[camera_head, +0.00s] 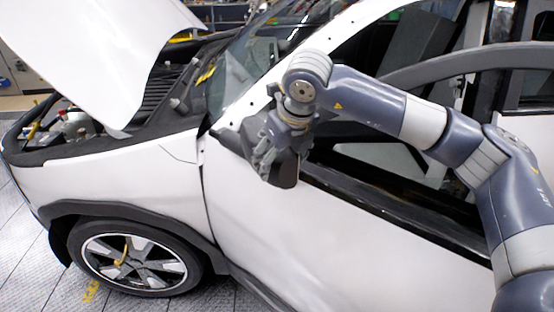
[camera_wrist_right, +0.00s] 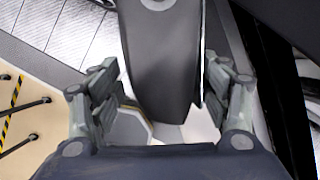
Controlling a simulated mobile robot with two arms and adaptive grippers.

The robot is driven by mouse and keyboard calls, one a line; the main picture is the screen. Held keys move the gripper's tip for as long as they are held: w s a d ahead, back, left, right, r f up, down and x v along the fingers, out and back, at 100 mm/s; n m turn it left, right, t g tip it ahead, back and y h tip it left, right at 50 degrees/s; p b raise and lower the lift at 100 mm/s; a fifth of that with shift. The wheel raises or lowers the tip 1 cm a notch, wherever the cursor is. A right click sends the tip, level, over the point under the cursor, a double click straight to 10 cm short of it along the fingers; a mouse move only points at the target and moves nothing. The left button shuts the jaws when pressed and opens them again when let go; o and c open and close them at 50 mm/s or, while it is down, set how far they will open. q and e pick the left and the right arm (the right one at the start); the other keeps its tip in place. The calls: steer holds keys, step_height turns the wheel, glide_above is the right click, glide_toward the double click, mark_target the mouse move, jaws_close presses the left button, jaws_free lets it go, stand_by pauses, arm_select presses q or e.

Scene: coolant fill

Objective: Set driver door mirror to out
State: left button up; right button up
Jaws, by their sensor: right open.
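The driver door mirror (camera_head: 286,174) is a dark housing at the front of the white door's window opening, partly hidden behind my right gripper in the head view. My right gripper (camera_head: 263,158) is at the mirror, pointing down, with its wrist above it. In the right wrist view the dark mirror housing (camera_wrist_right: 165,65) lies between the two spread fingers of my open right gripper (camera_wrist_right: 160,88). One finger is on each side; I cannot tell whether either touches. The mirror's exact fold angle is unclear. My left gripper is not in view.
The white driver door (camera_head: 300,245) is below the mirror, with its window opening behind. The raised white hood (camera_head: 90,55) and open engine bay (camera_head: 75,125) are at the left. The front wheel (camera_head: 135,262) stands on the grey tiled floor (camera_head: 25,240).

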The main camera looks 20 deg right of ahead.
steer(key=x, duration=0.2)
steer(key=shift+w+f+p, duration=0.2)
steer(key=shift+w+p, duration=0.05)
steer(key=shift+p, duration=0.1)
steer(key=shift+w+f, duration=0.1)
steer(key=shift+f, duration=0.35)
steer(key=c, duration=1.5)
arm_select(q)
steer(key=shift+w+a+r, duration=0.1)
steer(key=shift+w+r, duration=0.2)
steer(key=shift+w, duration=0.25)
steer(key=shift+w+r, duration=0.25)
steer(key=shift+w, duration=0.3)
arm_select(e)
steer(key=shift+a+f, duration=0.1)
steer(key=shift+c, duration=0.2)
